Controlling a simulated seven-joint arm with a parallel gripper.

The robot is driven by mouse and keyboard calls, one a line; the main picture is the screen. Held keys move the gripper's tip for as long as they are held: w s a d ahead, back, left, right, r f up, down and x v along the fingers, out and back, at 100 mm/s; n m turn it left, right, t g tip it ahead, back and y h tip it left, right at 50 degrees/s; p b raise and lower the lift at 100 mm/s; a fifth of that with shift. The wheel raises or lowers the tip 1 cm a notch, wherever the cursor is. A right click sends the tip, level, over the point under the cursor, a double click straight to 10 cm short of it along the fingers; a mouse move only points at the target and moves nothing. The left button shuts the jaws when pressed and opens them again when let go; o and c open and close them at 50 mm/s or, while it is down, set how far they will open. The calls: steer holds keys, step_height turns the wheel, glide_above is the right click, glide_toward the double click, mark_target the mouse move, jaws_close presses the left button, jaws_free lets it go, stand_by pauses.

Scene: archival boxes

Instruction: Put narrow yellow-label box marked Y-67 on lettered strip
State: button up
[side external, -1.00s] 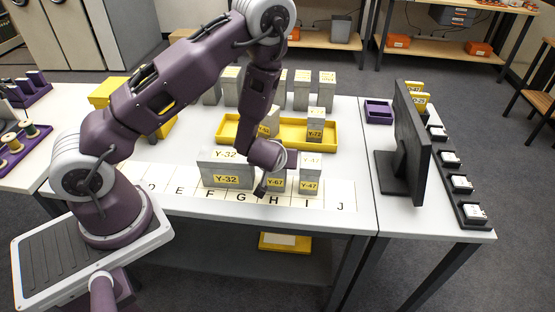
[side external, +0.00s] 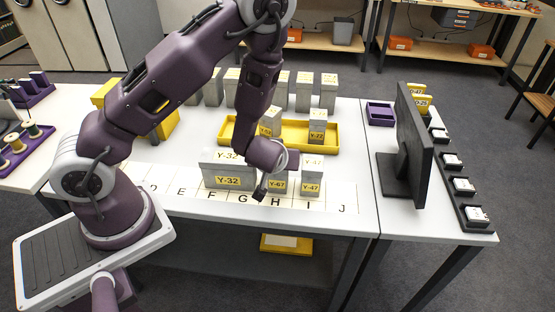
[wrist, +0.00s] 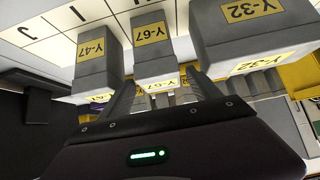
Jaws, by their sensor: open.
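The narrow grey Y-67 box (side external: 277,187) with a yellow label stands upright on the lettered strip (side external: 325,205), around H. It stands between the wide Y-32 box (side external: 228,172) on its left and the narrow Y-47 box (side external: 312,178) on its right.
A yellow tray (side external: 290,148) behind holds two labelled boxes, and several grey boxes (side external: 303,92) stand at the back. A black monitor (side external: 408,150) is on the right table. The strip is bare at J and around E.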

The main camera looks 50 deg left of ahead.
steer(key=shift+v, duration=1.75)
steer(key=s+d+r+m+h, duration=0.2)
steer(key=d+r+h, duration=0.25)
steer(key=r, duration=0.35)
steer(key=s+d+r+m+h, duration=0.25)
steer(key=d+r, duration=0.25)
steer(key=r, duration=0.3)
steer(key=s+a+r+m, duration=0.1)
steer(key=s+r, duration=0.3)
steer(key=s, duration=0.4)
steer(key=s+a+r+m, duration=0.2)
steer(key=s+r+m, duration=0.1)
steer(key=s, duration=0.6)
steer(key=shift+a+r+g+y, duration=0.3)
steer(key=shift+a+r+g, duration=0.1)
steer(key=shift+r, duration=0.25)
